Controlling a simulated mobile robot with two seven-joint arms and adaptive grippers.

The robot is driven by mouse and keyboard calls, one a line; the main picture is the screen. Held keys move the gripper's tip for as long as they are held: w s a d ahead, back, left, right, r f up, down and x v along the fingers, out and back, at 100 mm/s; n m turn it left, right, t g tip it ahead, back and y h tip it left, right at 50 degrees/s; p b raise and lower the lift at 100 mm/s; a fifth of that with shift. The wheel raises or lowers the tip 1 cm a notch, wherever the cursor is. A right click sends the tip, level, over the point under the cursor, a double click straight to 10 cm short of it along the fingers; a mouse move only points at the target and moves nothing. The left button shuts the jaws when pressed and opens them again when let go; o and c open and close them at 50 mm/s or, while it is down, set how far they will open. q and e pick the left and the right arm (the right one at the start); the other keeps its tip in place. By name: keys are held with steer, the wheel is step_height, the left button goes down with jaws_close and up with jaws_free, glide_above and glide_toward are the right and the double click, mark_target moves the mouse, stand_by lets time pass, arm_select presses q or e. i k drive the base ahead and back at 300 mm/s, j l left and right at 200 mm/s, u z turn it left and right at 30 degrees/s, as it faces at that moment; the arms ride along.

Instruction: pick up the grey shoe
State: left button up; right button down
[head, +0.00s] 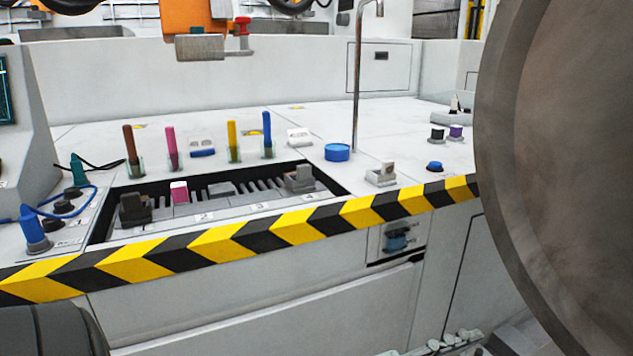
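A recessed tray (330,183) with numbered slots is set in the white bench top. Several small blocks sit in it. A flat grey block (221,190) lies near the middle, and a taller grey-brown block (300,178) stands at the right end; either could be the grey shoe, and I cannot tell which. Neither of my grippers is in view. No block is seen held.
Brown, pink, yellow and blue upright handles (267,133) stand behind the tray. A thin metal post (358,90) rises at its right. A yellow-black striped edge (225,240) runs along the front. A large brown-grey disc (560,150) blocks the right side.

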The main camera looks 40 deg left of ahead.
mark_target(301, 181)
steer(key=l+u, duration=0.1)
steer(key=u, duration=0.9)
steer(key=i+l, duration=0.05)
